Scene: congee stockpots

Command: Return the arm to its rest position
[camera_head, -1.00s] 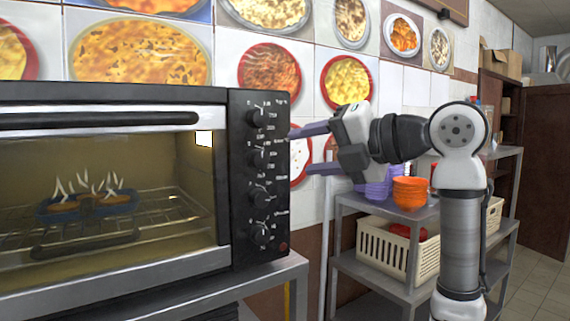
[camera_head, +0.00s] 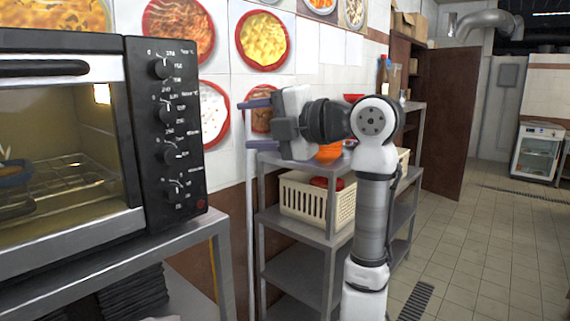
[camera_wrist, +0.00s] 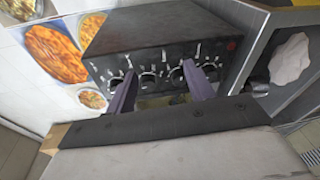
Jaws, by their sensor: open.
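My arm is raised and bent in front of the metal shelf in the head view. My gripper (camera_head: 252,123) points left toward the oven's control panel, with its two purple fingers apart and nothing between them. In the wrist view my gripper (camera_wrist: 160,85) also shows open, its fingers seen against the row of oven knobs. I cannot tell the exact gap to the panel, but in the head view the fingertips show clear of it.
The black oven (camera_head: 160,140) stands on a metal table (camera_head: 150,245) at left. Its door is shut, with a blue dish (camera_head: 14,172) inside. The grey shelf (camera_head: 290,240) holds orange bowls (camera_head: 328,152) and a cream basket (camera_head: 310,200). Open tiled floor (camera_head: 470,250) lies at right.

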